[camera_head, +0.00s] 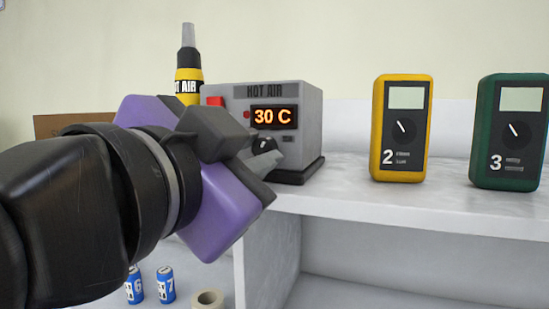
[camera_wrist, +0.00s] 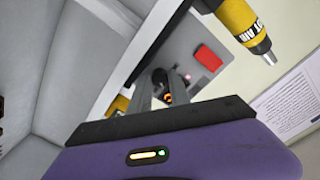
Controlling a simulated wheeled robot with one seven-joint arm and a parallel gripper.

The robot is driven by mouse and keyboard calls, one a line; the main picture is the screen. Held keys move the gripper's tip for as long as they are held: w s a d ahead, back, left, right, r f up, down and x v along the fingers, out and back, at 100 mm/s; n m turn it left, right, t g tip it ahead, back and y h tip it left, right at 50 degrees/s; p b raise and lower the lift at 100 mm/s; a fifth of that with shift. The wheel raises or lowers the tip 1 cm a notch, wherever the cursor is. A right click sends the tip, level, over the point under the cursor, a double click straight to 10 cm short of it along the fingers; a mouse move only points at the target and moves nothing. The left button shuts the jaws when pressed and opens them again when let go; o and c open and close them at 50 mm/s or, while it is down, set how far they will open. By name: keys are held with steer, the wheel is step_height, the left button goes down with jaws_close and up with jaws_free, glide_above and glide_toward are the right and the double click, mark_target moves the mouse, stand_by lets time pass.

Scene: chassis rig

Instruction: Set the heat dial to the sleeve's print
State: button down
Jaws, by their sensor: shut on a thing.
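The grey hot air station (camera_head: 225,100) stands on the white bench shelf, with an orange display (camera_head: 274,116) reading 30 C. Its black heat dial (camera_head: 264,145) is on the front face below the display. My gripper (camera_head: 262,158) reaches the dial from the left, and its fingers are closed on it. In the wrist view the two fingers (camera_wrist: 160,82) meet around the dark dial (camera_wrist: 160,75); the gripper partly hides it. I cannot make out the sleeve or its print in either view.
A yellow meter (camera_head: 401,150) and a green meter (camera_head: 512,165) stand to the right. Blue cans (camera_head: 165,285) and a tape roll (camera_head: 208,299) sit below. A printed sheet (camera_wrist: 290,105) shows in the wrist view.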

steer(key=c, duration=1.2)
jaws_free()
steer(key=shift+p, duration=0.3)
